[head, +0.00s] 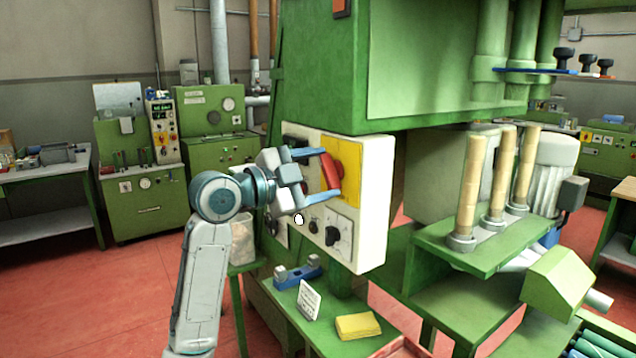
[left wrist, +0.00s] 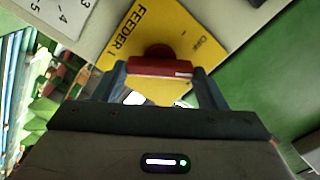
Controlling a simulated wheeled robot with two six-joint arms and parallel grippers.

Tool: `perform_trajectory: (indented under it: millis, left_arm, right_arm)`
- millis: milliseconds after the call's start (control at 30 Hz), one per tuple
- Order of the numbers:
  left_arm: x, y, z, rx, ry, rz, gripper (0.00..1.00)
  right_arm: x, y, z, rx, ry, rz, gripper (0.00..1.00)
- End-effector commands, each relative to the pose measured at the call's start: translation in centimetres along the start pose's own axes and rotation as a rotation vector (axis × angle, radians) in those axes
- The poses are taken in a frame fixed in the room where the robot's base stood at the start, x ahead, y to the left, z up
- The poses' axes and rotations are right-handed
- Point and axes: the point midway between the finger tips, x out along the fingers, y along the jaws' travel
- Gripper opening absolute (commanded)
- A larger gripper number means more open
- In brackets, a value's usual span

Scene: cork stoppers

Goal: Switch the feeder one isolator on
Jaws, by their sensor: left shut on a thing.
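The feeder one isolator is a red handle (head: 331,171) on a yellow plate (head: 347,160) on the front of a white panel box (head: 372,200). In the left wrist view the yellow plate (left wrist: 205,38) reads "FEEDER 1", and the red handle (left wrist: 160,67) lies across between the fingers. My left gripper (head: 327,174) is shut on the red handle, with one blue-grey finger above it and one below. It also shows in the left wrist view (left wrist: 160,82). The handle's setting cannot be told from these views. My right gripper is not in view.
A black rotary knob (head: 333,236) sits on a white dial plate below the handle. Under the box, a green shelf holds a blue tool (head: 298,272), a white card (head: 309,299) and a yellow cloth (head: 358,326). Cork stacks (head: 470,187) stand at the right.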

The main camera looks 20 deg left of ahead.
Motion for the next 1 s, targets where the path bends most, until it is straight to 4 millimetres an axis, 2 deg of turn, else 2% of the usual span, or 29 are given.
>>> perform_trajectory:
  millis: [200, 500, 733, 1000]
  left_arm:
    - [0.0, 0.3, 0.2, 0.203, 0.0, 0.0, 0.43]
    - [0.0, 0.3, 0.2, 0.439, 0.0, 0.001, 0.43]
    - [0.0, 0.4, 0.2, 0.555, 0.0, 0.002, 0.43]
    - [0.0, 0.3, 0.1, 0.612, 0.0, 0.002, 0.43]
  right_arm:
    - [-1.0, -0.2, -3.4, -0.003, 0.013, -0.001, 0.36]
    - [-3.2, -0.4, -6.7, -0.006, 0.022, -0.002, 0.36]
    - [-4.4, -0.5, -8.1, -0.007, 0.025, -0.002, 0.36]
    - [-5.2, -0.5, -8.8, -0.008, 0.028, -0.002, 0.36]
